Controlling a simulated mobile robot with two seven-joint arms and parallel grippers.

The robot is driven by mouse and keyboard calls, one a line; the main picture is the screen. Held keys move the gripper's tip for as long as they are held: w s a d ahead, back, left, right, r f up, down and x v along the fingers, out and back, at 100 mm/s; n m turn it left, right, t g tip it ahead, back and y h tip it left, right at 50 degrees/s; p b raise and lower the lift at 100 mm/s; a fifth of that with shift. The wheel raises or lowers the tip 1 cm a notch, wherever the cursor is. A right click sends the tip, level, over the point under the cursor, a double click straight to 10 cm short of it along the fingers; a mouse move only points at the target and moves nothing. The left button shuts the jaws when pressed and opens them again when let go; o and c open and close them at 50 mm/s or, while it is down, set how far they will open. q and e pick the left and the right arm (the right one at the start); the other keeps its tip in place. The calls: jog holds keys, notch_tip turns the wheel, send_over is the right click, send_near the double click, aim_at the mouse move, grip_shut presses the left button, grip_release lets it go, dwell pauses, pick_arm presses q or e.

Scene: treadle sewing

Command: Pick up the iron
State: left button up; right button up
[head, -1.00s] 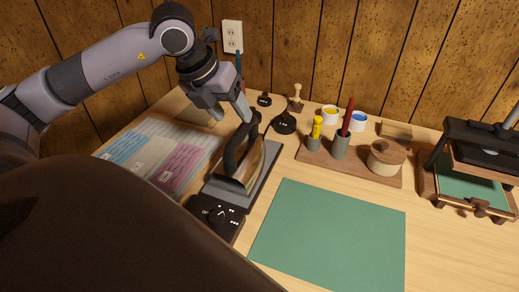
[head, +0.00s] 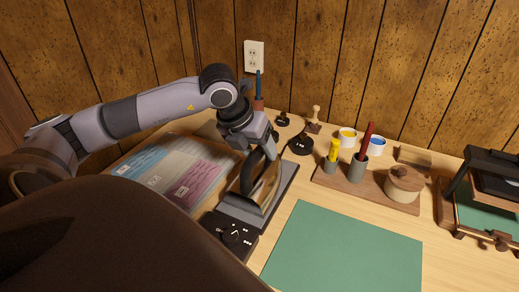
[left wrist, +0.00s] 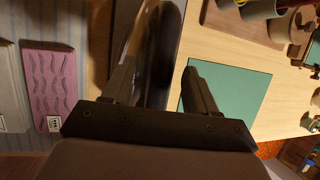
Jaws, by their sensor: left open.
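The iron (head: 266,187) has a shiny metal body and a dark curved handle. It stands on a grey rest (head: 284,186) with a dark button panel (head: 232,232) at its near end. My left gripper (head: 264,149) is at the top of the iron's handle, reaching down from the far side. In the left wrist view its two fingers (left wrist: 158,78) are apart, with the dark handle (left wrist: 160,45) showing between and beyond them. Whether the fingers touch the handle I cannot tell. My right gripper is not in view.
A green mat (head: 345,250) lies right of the rest. Pink and blue packets (head: 194,184) lie to its left. Behind are a black stamp (head: 300,145) and a wooden tray (head: 345,184) with cups and a lidded pot (head: 404,184). A framed press (head: 490,200) stands at the right.

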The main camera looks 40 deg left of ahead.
pick_arm(q)
jog(key=shift+f+b, duration=0.2)
jog(key=shift+b, duration=0.2)
dwell(0.4)
grip_shut()
jog(key=shift+w+r, duration=0.1)
